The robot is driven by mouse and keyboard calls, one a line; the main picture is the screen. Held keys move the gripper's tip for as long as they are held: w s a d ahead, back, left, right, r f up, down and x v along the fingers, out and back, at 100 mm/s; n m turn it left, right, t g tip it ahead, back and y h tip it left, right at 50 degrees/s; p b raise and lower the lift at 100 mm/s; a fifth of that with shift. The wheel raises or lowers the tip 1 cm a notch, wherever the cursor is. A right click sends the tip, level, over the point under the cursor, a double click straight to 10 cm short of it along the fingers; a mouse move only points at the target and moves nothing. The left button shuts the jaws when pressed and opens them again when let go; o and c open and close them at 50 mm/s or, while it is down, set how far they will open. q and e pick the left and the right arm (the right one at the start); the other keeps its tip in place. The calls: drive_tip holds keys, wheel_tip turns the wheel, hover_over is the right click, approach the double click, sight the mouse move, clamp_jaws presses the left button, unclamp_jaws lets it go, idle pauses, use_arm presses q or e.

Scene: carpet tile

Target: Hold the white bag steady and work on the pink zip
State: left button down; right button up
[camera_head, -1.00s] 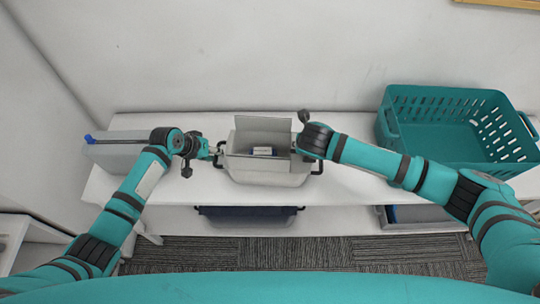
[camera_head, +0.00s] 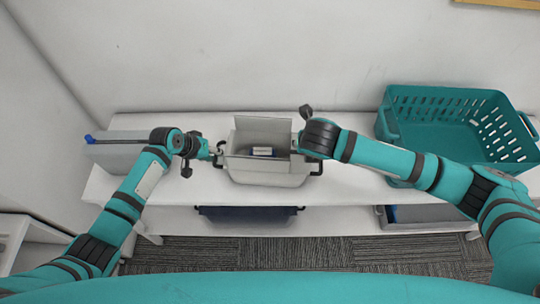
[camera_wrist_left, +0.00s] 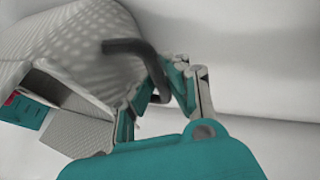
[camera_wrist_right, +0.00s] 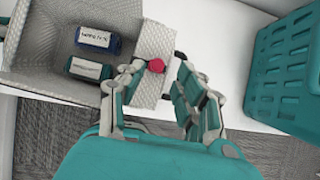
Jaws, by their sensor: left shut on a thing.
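The white bag (camera_head: 268,174) stands open on the white table, with its back flap (camera_head: 262,124) raised. My left gripper (camera_head: 216,153) is shut on the dark handle at the bag's left end; the handle (camera_wrist_left: 150,66) also shows in the left wrist view. My right gripper (camera_wrist_right: 158,97) is at the bag's right end. Its fingers are apart, on either side of a white end strip. The round pink zip pull (camera_wrist_right: 156,65) sits on that strip, just beyond the fingertips. In the head view my right wrist hides the pull.
Inside the bag lie a blue labelled packet (camera_wrist_right: 98,40) and a dark green one (camera_wrist_right: 90,69). A teal basket (camera_head: 392,132) stands at the right, a grey box (camera_head: 115,157) at the left. A dark bin (camera_head: 245,213) is below.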

drive_tip(key=shift+s+r, duration=0.1)
drive_tip(key=shift+r, duration=0.1)
use_arm(q)
drive_tip(key=c, duration=1.3)
unclamp_jaws()
drive_tip(key=shift+r, duration=0.1)
